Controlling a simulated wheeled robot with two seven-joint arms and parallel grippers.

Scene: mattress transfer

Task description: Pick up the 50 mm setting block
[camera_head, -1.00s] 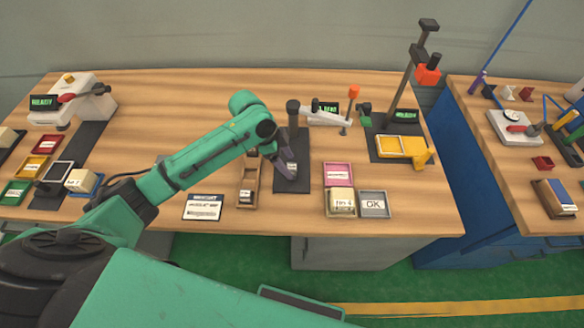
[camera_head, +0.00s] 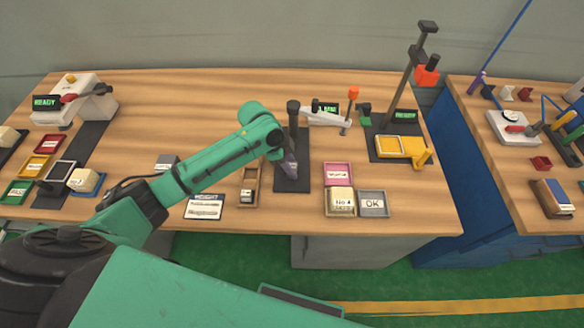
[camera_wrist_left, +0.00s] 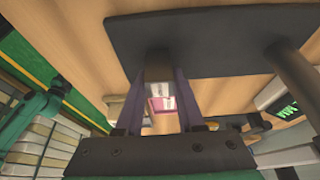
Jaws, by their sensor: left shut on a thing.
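My left gripper (camera_head: 288,166) is over the dark base plate (camera_head: 291,183) of the stand at the middle of the table. In the left wrist view its two fingers (camera_wrist_left: 159,85) are shut on a small grey block (camera_wrist_left: 158,66), taken to be the setting block. The block lies between the fingertips, close to the dark plate (camera_wrist_left: 215,40); I cannot tell whether they touch. In the head view the fingers largely hide the block, and its size marking cannot be read. My right gripper is not in view.
A wooden holder (camera_head: 240,188) stands left of the plate. Right of it are a pink tray (camera_head: 338,168), a cream block stack (camera_head: 340,199) and a grey OK tray (camera_head: 374,198). The dark stand post (camera_head: 293,118) rises behind the gripper. A grey block (camera_head: 167,161) lies left of my arm.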

